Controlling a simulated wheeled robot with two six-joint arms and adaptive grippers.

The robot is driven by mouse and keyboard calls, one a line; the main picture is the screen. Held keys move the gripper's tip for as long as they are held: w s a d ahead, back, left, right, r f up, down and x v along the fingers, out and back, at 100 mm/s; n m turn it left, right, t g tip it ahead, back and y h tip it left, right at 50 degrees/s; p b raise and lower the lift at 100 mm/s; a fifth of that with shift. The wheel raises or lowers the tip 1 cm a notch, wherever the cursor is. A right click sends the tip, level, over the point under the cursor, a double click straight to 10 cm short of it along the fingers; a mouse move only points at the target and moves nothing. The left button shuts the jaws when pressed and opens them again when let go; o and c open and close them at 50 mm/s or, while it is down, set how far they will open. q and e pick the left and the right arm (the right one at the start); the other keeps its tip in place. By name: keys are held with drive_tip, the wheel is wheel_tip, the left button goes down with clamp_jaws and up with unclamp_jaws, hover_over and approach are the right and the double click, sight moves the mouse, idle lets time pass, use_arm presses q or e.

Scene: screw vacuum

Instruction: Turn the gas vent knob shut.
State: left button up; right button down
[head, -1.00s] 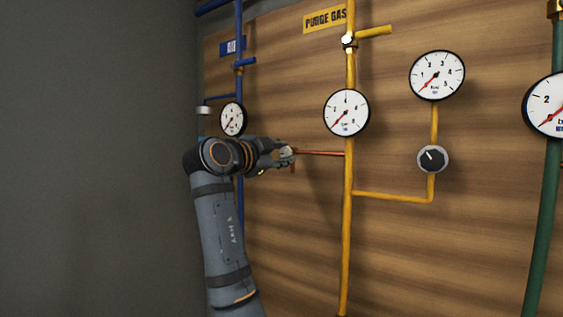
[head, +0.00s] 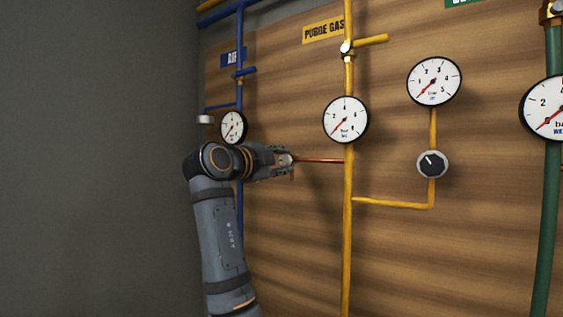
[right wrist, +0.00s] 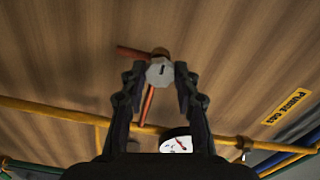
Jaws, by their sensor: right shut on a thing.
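The gas vent knob (right wrist: 160,72) is a pale grey, many-sided knob with a small dark mark. It sits on a copper-red pipe (head: 320,160) that branches left from the yellow pipe (head: 348,240) in the head view. My right gripper (head: 287,160) is at the left end of that branch, in front of the wooden panel. In the right wrist view the two fingers of my right gripper (right wrist: 160,78) stand on either side of the knob and are shut on it. In the head view the gripper mostly hides the knob. My left gripper is in neither view.
A pressure gauge (head: 346,120) sits on the yellow pipe, just above the branch. A second gauge (head: 434,81) and a black dial (head: 432,164) are to the right. A blue pipe (head: 240,210) runs behind my right arm. A green pipe (head: 546,230) stands far right.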

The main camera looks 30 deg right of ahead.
drive_tip(key=shift+r, duration=0.1)
drive_tip(key=c, duration=1)
unclamp_jaws()
drive_tip(key=shift+d, duration=0.1)
drive_tip(key=v, duration=0.7)
drive_tip(key=shift+s+a, duration=0.1)
drive_tip(key=shift+a, duration=0.2)
drive_tip(key=shift+d, duration=0.15)
